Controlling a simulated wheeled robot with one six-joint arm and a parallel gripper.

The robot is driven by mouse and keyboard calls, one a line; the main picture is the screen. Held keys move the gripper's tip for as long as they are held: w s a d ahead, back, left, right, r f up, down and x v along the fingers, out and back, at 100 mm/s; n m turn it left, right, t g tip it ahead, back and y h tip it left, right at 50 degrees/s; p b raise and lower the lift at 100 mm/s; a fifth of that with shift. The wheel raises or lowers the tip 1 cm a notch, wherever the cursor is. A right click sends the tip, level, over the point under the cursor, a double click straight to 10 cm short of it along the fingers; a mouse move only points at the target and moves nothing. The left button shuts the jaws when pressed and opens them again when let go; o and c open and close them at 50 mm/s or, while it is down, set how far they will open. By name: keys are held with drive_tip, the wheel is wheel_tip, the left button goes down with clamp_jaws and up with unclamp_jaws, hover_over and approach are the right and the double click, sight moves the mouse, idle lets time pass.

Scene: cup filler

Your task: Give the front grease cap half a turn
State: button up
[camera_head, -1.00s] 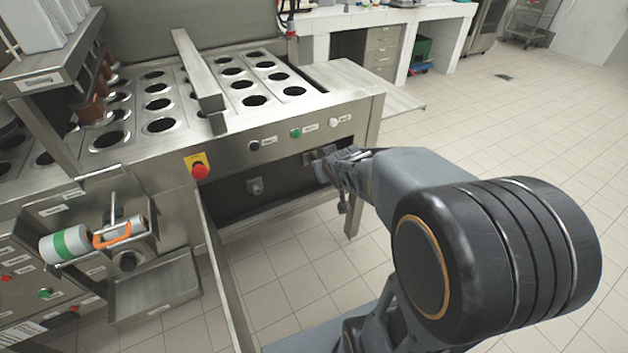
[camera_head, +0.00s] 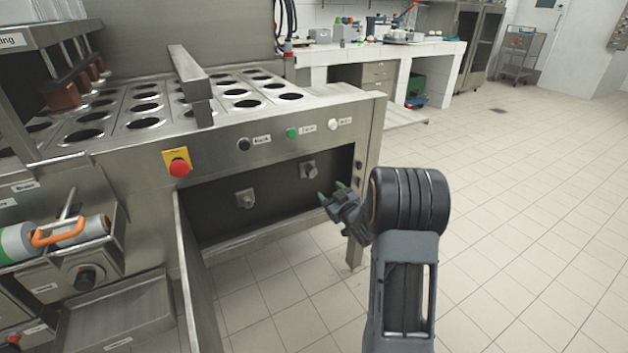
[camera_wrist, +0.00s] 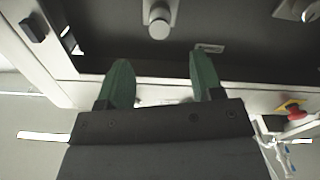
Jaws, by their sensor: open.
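Two grey metal caps on small brackets sit on the dark back wall of the open recess under the machine's front panel. The right cap (camera_head: 308,170) also shows at the top middle of the wrist view (camera_wrist: 159,24). The left cap (camera_head: 245,199) is partly cut off at the top right of the wrist view (camera_wrist: 297,9). I cannot tell for certain which is the front one. My gripper (camera_head: 331,192) is open and empty, its green fingers apart, in front of and slightly below the right cap. The fingers in the wrist view (camera_wrist: 157,80) touch neither cap.
An open door panel (camera_head: 197,275) stands out from the recess at the left. A red stop button (camera_head: 179,168) and several small buttons line the front panel above. The machine's right leg (camera_head: 358,240) is close to my gripper. Open tiled floor lies to the right.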

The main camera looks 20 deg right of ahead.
sight(313, 175)
drive_tip(key=w, duration=0.3)
drive_tip(key=w+a+b, duration=0.1)
drive_tip(key=w, duration=0.7)
drive_tip(key=shift+a+b, duration=0.15)
drive_tip(key=shift+b, duration=0.15)
drive_tip(key=c, duration=0.9)
drive_tip(key=shift+m, duration=0.3)
